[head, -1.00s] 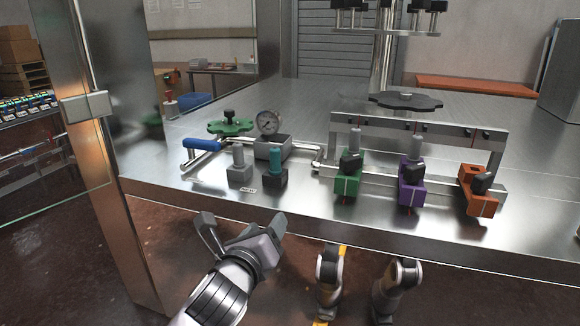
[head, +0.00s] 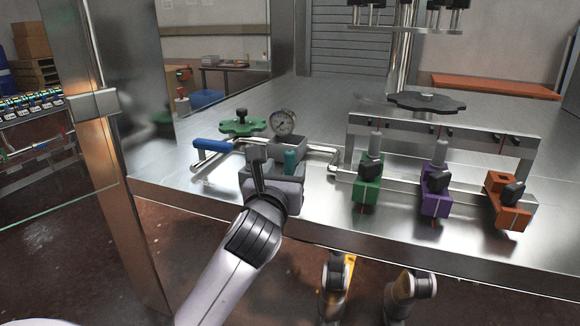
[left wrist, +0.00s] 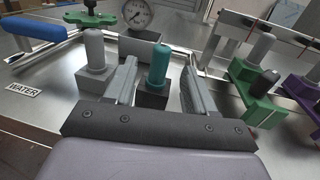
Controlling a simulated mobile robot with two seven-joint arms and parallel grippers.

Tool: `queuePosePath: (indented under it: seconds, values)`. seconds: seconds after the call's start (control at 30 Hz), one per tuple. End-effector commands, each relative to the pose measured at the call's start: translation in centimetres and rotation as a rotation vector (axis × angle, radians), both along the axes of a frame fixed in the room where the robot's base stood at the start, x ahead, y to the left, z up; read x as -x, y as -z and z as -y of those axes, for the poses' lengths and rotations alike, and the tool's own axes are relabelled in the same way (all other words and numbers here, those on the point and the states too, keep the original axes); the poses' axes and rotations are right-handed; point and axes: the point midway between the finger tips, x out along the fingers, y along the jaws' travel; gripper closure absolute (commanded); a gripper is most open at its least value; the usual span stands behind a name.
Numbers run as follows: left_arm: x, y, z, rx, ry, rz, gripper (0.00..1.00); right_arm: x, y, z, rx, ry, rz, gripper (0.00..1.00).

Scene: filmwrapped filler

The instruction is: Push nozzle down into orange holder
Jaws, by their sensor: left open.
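The orange holder (head: 507,210) is mounted at the right end of the row on the metal table, with a black knob and no nozzle seen in it. A teal nozzle (left wrist: 159,62) stands upright in a dark block (left wrist: 152,92); its top also shows in the head view (head: 291,160). My left gripper (left wrist: 160,82) is open, with one finger on each side of the teal nozzle, apparently apart from it. A grey nozzle (left wrist: 93,48) stands in a grey block outside the left finger. My right gripper is not in view.
A green holder (head: 367,192) and a purple holder (head: 436,197) each carry a grey nozzle. A pressure gauge (head: 283,123), a green handwheel (head: 242,124) and a blue-handled pipe (head: 212,145) stand behind and left of my gripper. The table's front right is clear.

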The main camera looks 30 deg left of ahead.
Motion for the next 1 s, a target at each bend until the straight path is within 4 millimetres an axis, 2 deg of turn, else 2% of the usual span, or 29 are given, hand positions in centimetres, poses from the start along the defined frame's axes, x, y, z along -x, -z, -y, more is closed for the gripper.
queuePosePath:
  seconds: [0.2,0.47,0.5,0.57,0.63,0.67,1.0]
  values:
    - [-2.0,0.0,-0.8,0.001,0.000,0.000,0.45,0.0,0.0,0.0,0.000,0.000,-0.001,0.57]
    - [-2.2,0.0,-0.9,0.001,0.000,0.000,0.45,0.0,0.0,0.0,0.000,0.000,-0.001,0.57]
    - [-2.2,0.0,-0.9,0.001,0.000,0.000,0.52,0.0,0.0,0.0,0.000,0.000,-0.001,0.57]
    - [-2.2,0.0,-0.9,0.001,0.001,0.000,0.71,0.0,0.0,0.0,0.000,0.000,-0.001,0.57]
    - [-2.2,0.0,-0.9,0.001,0.000,-0.001,0.94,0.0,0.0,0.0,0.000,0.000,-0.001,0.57]
    - [-2.2,0.0,-0.9,0.001,0.000,-0.001,1.00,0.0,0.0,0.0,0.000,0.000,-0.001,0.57]
    - [-2.2,-0.2,-0.9,0.001,0.001,0.001,1.00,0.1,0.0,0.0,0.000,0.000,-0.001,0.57]
